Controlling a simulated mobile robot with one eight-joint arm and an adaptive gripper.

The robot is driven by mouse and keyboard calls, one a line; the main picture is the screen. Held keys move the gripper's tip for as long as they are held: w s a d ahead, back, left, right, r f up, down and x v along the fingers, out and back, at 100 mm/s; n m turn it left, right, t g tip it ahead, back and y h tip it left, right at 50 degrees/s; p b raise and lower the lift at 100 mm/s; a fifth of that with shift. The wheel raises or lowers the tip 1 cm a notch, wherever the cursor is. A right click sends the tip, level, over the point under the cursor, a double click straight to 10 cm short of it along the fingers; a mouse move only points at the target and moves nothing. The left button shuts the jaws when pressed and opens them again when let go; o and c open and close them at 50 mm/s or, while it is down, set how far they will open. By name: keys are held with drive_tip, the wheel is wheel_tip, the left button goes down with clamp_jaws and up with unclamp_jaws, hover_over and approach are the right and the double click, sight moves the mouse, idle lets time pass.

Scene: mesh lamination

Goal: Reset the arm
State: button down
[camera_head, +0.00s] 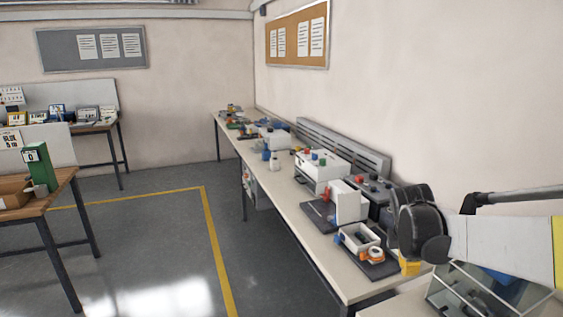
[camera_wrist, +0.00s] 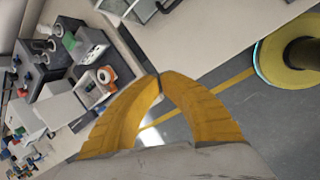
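My gripper (camera_wrist: 160,80) has two yellow fingers, and their tips meet in the wrist view with nothing between them. In the head view, my gripper (camera_head: 410,267) shows as a small yellow tip below the dark wrist joint. It is near the front edge of the long bench (camera_head: 290,208), beside the small white box. My arm reaches in from the right edge of the head view, with a white link and a yellow band. Whether the fingertips are over the bench or just off its edge I cannot tell.
A white open box with an orange roll (camera_head: 375,254) sits near my gripper; the roll also shows in the wrist view (camera_wrist: 105,75). A clear-sided case (camera_head: 470,290) stands below my arm. Several devices line the bench against the wall. The floor (camera_head: 150,250) at left is open.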

drive_tip(key=s+a+r+m+t+y, duration=0.1)
drive_tip(key=s+a+m+t, duration=0.1)
drive_tip(key=s+a+m, duration=0.5)
drive_tip(key=s+a+r+m+t+y, duration=0.2)
drive_tip(key=s+a+m, duration=0.5)
drive_tip(key=s, duration=0.8)
drive_tip(key=shift+a+r+m, duration=0.25)
drive_tip(key=shift+m, duration=0.85)
drive_tip(key=shift+s, duration=0.1)
